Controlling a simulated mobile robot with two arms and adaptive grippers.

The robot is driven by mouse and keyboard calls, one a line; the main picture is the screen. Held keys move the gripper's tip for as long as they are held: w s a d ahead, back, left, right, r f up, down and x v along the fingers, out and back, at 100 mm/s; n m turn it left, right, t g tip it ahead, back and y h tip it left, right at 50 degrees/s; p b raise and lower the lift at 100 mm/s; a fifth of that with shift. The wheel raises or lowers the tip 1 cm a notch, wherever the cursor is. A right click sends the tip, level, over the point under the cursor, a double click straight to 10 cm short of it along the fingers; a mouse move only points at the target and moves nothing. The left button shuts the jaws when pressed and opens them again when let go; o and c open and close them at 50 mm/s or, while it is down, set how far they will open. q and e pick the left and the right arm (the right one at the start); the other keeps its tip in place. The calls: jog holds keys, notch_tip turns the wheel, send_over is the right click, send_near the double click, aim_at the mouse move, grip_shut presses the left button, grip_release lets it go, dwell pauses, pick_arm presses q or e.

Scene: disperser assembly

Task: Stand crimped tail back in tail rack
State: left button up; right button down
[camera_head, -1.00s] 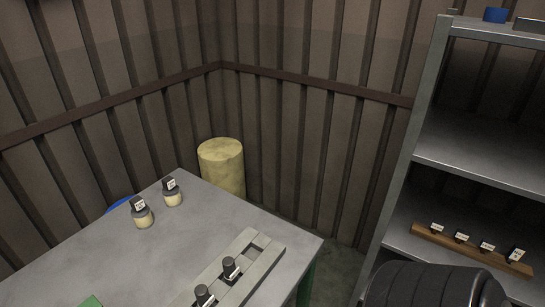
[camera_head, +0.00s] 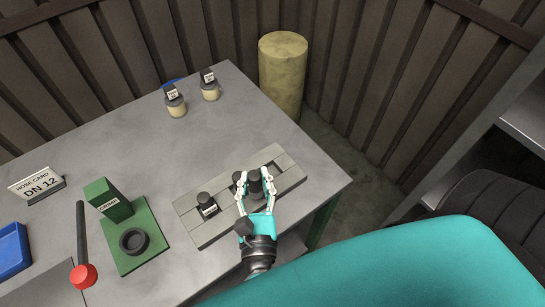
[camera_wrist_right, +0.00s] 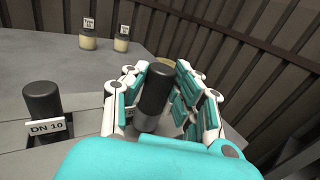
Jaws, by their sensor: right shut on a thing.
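The crimped tail, a black cylinder with a grey lower part, is between the fingers of my right gripper (camera_head: 256,192). It also shows in the right wrist view (camera_wrist_right: 154,92), nearly upright. The gripper is shut on it, above the right half of the grey tail rack (camera_head: 210,232). I cannot tell whether the tail's lower end is in a slot, as the fingers and palm hide it. Another black tail (camera_head: 204,199) stands in the left part of the rack; its tag reads DN 10 in the right wrist view (camera_wrist_right: 42,100). My left gripper is not in view.
A green stand with a black ring (camera_head: 134,241) and a red-ended lever (camera_head: 83,275) lie left of the rack. A DN 12 hose card (camera_head: 38,186) and blue tray (camera_head: 12,250) are farther left. Two tagged jars (camera_head: 176,104) stand at the back. A yellow drum (camera_head: 283,80) is behind the table.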

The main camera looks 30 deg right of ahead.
jog(key=shift+w+d+f+p, duration=0.3)
jog(key=shift+w+d+f, duration=0.4)
jog(key=shift+w+d, duration=0.3)
jog(key=shift+w+d+f+p, duration=0.25)
jog(key=shift+w+d+f, duration=0.55)
jog(key=shift+d, duration=0.45)
jog(key=shift+w+d+f+p, duration=0.3)
jog(key=shift+w+d+f, duration=0.35)
jog(key=shift+w+d, duration=0.35)
jog(key=shift+s+d, duration=0.1)
jog(key=shift+f, duration=0.1)
jog(key=c, duration=1.1)
grip_release()
jog(key=shift+o, duration=0.2)
